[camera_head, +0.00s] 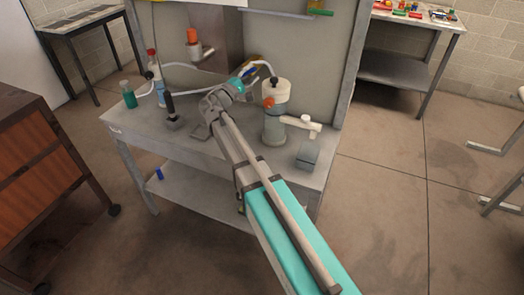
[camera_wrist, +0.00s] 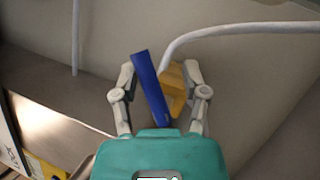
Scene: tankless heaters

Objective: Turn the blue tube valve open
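The tube valve shows in the wrist view as a long, flat blue handle (camera_wrist: 152,88) beside a yellow body (camera_wrist: 172,88). The handle stands tilted, its top leaning left. My gripper (camera_wrist: 159,72) is open, with one finger left of the blue handle and the other at the right side of the yellow body. Both valve parts lie between the fingers in the picture; whether a finger touches them I cannot tell. In the head view my gripper (camera_head: 246,72) is at the back of the bench, and a small yellow part (camera_head: 256,58) shows beyond it, mostly hidden.
White tubes (camera_wrist: 230,28) run near the valve. A grey canister (camera_head: 274,126) with a white top stands right of my gripper on the grey bench (camera_head: 215,150). Bottles (camera_head: 128,95) and a dark upright tool (camera_head: 171,108) stand to the left. A back panel (camera_head: 300,50) rises behind.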

